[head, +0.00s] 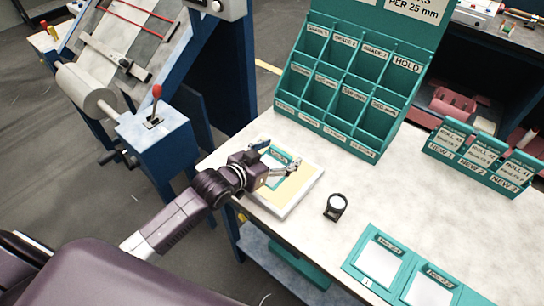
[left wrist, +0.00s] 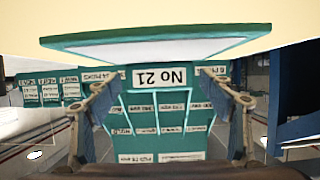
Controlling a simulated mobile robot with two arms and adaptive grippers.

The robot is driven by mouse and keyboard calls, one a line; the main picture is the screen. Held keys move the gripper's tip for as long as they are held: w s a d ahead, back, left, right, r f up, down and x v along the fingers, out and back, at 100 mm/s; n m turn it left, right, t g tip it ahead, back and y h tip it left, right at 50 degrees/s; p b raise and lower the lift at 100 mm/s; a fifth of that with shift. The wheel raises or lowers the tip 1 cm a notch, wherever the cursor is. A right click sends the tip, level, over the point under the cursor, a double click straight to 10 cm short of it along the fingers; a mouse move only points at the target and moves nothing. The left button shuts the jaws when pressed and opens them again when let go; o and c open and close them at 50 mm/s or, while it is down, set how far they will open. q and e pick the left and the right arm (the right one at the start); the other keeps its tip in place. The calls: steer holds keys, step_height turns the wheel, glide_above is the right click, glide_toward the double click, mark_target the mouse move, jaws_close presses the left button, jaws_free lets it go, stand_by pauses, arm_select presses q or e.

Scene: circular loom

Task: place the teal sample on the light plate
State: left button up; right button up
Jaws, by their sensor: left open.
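The light plate (head: 296,196) is a cream-topped, white-sided slab near the left edge of the table. A teal-framed sample (head: 279,155) with a pale centre lies at its far end, partly hidden by my left gripper (head: 280,156). In the left wrist view the sample (left wrist: 155,49) shows upside down against the cream surface, with a label "No 21". The left gripper (left wrist: 160,104) is open, its fingers on either side of the label, with gaps. I cannot tell whether the sample touches the plate everywhere. My right gripper is not in view.
A teal compartment rack (head: 340,85) stands behind. A black round magnifier (head: 336,206) stands right of the plate. Two more teal-framed samples (head: 379,263) lie at the front right. Teal labelled boxes (head: 480,160) stand at the right. The table's middle is clear.

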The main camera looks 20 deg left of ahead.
arm_select(q)
steer(key=b+v, duration=0.1)
steer(key=v, duration=0.9)
steer(key=shift+s+a+b, duration=0.15)
steer(key=shift+s+b, duration=0.15)
steer(key=shift+s+a+r, duration=0.15)
steer(key=shift+s+r, duration=0.25)
steer(key=shift+s, duration=0.1)
